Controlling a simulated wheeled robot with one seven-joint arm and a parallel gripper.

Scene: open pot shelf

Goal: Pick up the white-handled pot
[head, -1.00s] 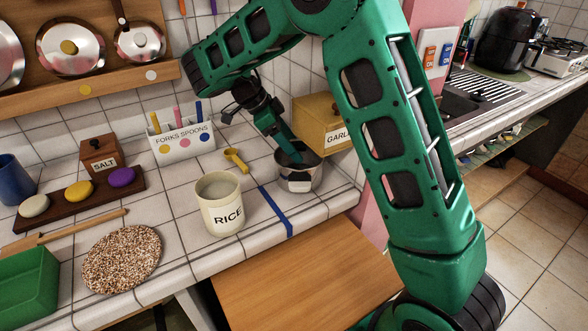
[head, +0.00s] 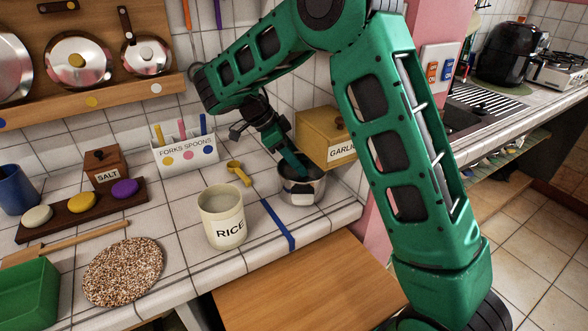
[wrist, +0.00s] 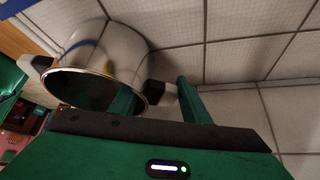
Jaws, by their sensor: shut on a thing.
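A shiny metal pot (head: 309,190) stands at the right end of the tiled counter, just right of a blue strip. My gripper (head: 290,160) reaches down to the pot's rim. In the wrist view my gripper (wrist: 155,98) has one finger inside the pot and one outside, by the dark handle. It is shut on the pot. I cannot tell whether the pot is clear of the counter.
A yellow garlic box (head: 325,135) is close behind the pot. A rice jar (head: 222,215) and a yellow scoop (head: 239,173) are to its left. The blue strip (head: 277,224) runs between jar and pot. A cutlery holder (head: 185,153) stands farther back.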

